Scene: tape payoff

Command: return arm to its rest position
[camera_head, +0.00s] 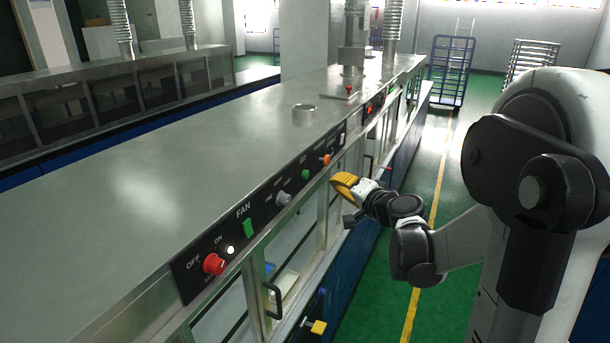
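My arm (450,240) reaches in from the right, bent at the elbow, with its end beside the front of the long steel bench (190,140). My gripper (349,203) is at the arm's tip, near the bench's control panel. A rounded yellow piece (344,182) shows at the tip, with a small dark piece below it. I cannot tell whether the yellow piece is part of the gripper or something at it. The fingers are too small and unclear to tell open from shut.
The bench front carries a black panel with a red button (214,264), a green switch (249,228) and other knobs. A silver ring (304,113) stands on the bench top. A black door handle (273,300) sticks out below. The green aisle with a blue cart (451,72) looks clear.

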